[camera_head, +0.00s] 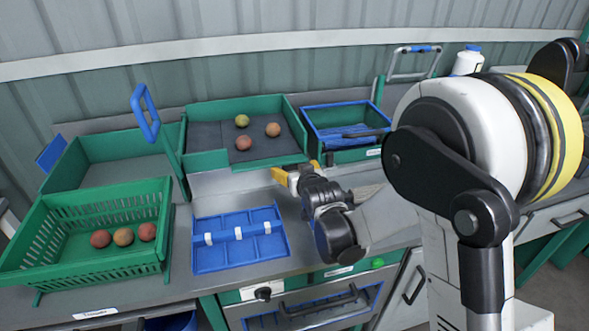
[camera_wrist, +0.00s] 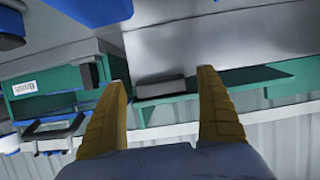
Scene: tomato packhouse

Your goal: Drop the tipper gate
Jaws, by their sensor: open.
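A green lever with a blue loop handle (camera_head: 146,112) stands raised and tilted between two green trays at the back left. I cannot tell for certain which part is the tipper gate. The back-middle tray (camera_head: 203,160) has a dark floor and holds three tomatoes (camera_head: 243,142). My gripper (camera_head: 284,176) is open and empty, its yellow fingers near the front right corner of that tray. In the wrist view my gripper's two yellow fingers (camera_wrist: 164,80) are spread apart, with a dark grey block (camera_wrist: 160,90) and a green ledge (camera_wrist: 225,84) visible beyond them.
A slotted green crate (camera_head: 95,265) with three tomatoes stands front left. A blue divided tray (camera_head: 222,258) lies on the bench in front. A green bin with a blue rim (camera_head: 345,106) is at the back right. A grey handle frame (camera_head: 412,62) and white bottle (camera_head: 467,62) stand behind it.

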